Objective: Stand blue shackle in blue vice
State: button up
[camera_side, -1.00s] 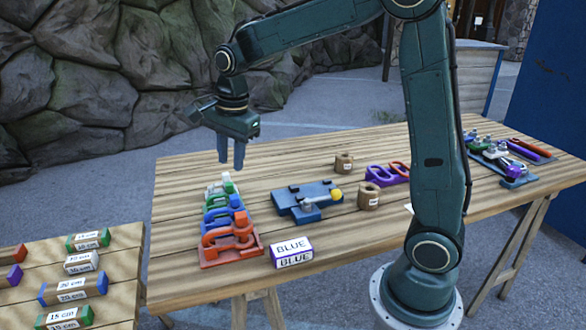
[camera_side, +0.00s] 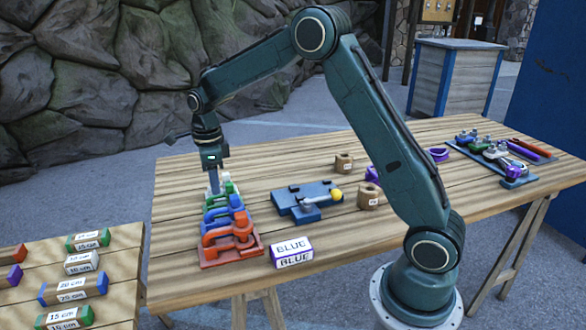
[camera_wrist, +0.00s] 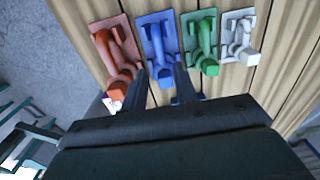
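The blue shackle (camera_side: 217,213) lies on its blue plate in a row of coloured shackles. It also shows in the wrist view (camera_wrist: 158,50), second from left. My gripper (camera_side: 214,188) points down near the far end of the row in the side view. In the wrist view its two fingers (camera_wrist: 166,75) are apart with nothing held, in line with the lower end of the blue shackle. Contact cannot be told. The blue vice (camera_side: 306,203), a flat blue block with a yellow-knobbed handle, sits right of the row.
An orange shackle (camera_side: 231,238), green shackle (camera_wrist: 204,45) and white shackle (camera_wrist: 239,38) flank the blue one closely. A BLUE label block (camera_side: 292,252) stands at the front. More hardware (camera_side: 500,158) lies far right.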

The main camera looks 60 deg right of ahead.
aim_at(218, 208)
jog(key=shift+f, duration=0.15)
jog(key=shift+f, duration=3.8)
jog(key=shift+c, duration=0.2)
grip_shut()
jog(key=shift+r, duration=0.1)
jog(key=shift+r, duration=0.1)
jog(key=shift+r, duration=2.4)
